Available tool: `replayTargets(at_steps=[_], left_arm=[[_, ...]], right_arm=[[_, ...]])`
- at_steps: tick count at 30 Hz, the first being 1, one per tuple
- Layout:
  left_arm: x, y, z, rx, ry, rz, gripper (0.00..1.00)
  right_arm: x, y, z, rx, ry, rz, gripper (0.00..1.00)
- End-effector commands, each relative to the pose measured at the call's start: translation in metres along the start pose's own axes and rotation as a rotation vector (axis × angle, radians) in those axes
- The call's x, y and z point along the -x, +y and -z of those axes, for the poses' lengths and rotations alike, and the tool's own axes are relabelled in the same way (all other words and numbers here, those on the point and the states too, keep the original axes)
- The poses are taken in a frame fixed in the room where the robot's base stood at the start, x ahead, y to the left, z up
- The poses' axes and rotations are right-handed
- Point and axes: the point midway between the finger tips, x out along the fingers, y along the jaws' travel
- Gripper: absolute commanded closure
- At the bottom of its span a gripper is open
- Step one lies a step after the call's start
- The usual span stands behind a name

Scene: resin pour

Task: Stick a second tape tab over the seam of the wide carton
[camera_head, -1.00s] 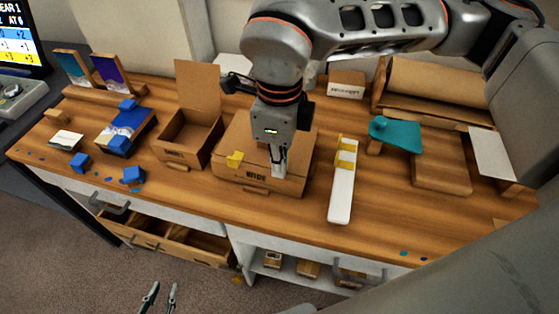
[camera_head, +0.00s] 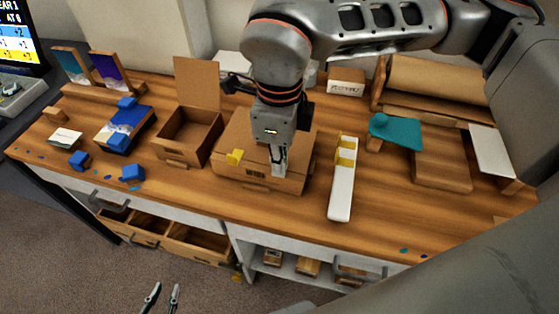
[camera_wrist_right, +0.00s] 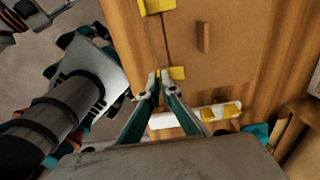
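The wide carton (camera_head: 235,176) lies closed on the bench, marked WIDE on its front. One yellow tape tab (camera_head: 235,158) is stuck over its seam at the near left; it also shows at the top of the right wrist view (camera_wrist_right: 156,6). My right gripper (camera_head: 278,172) points down at the carton's lid. In the right wrist view its fingertips (camera_wrist_right: 158,78) are nearly together on a second yellow tab (camera_wrist_right: 177,73), at the seam's other end. Whether this tab touches the cardboard is unclear. My left gripper (camera_head: 161,299) is open and empty at the bottom edge, away from the bench.
A white tab holder (camera_head: 341,200) with yellow tabs stands right of the carton. An open carton (camera_head: 188,138) stands to its left. A teal piece (camera_head: 396,132) and a brown paper roll (camera_head: 437,80) are further right.

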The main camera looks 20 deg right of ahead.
Motion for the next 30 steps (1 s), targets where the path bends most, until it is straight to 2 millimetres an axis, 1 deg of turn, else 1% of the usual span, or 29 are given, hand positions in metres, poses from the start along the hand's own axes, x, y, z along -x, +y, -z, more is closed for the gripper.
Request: replayTargets(at_steps=[3, 8, 21, 26, 29, 30], left_arm=[[-0.002, -0.002, 0.004, -0.001, 0.008, 0.004, 0.76], [-0.002, -0.003, 0.003, -0.001, 0.006, 0.004, 0.76], [0.001, 0.002, -0.011, 0.001, -0.017, -0.002, 0.76], [0.002, 0.003, -0.013, 0.002, -0.021, -0.004, 0.76], [0.002, 0.003, -0.013, 0.002, -0.020, -0.004, 0.76], [0.002, 0.003, -0.013, 0.002, -0.020, -0.004, 0.76]], right_arm=[[-0.001, 0.000, 0.000, 0.000, 0.000, 0.000, 1.00], [-0.003, 0.000, 0.000, 0.000, 0.000, 0.000, 1.00], [-0.005, 0.000, 0.000, 0.000, 0.000, 0.000, 1.00], [-0.005, 0.000, 0.000, 0.000, 0.000, 0.000, 1.00], [-0.005, 0.000, 0.000, 0.000, 0.000, 0.000, 0.76], [-0.005, 0.000, 0.000, 0.000, 0.000, 0.000, 0.76]])
